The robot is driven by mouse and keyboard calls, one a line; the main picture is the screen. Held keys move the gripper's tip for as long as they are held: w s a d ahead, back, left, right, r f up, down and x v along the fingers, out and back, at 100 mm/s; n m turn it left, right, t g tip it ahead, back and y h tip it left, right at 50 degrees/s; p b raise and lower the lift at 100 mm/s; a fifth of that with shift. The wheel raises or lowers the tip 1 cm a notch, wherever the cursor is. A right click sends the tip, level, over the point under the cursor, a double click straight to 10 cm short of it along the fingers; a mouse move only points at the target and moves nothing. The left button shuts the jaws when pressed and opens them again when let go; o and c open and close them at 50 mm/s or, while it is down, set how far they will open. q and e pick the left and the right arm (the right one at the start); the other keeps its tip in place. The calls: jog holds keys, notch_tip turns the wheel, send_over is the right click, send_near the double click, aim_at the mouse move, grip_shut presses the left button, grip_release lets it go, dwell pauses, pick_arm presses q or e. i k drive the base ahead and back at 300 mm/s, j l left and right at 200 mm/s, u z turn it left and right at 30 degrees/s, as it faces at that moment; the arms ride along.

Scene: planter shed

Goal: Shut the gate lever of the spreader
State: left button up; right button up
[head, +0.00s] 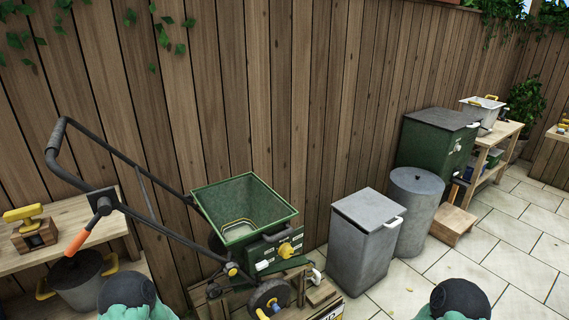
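The spreader stands left of centre in the head view, with a square green hopper (244,207) open at the top and a dark push handle (56,150) reaching up to the left. A lever with an orange grip (84,238) sticks out from the handle frame, its grip angled down to the left. A yellow knob (286,250) and a small white handle (262,265) are on the hopper's front. I cannot tell from this view how the gate itself stands. Neither gripper is in view; only rounded dark and teal parts of my arms show at the bottom edge.
A wooden bench (75,222) with a yellow-handled tool (30,228) is at left, above a grey lidded pot (78,280). A grey bin (365,240), a round metal can (414,205) and a green box (430,140) stand right. Paving at right is mostly clear.

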aim_at(104, 204)
jog(key=u, duration=1.45)
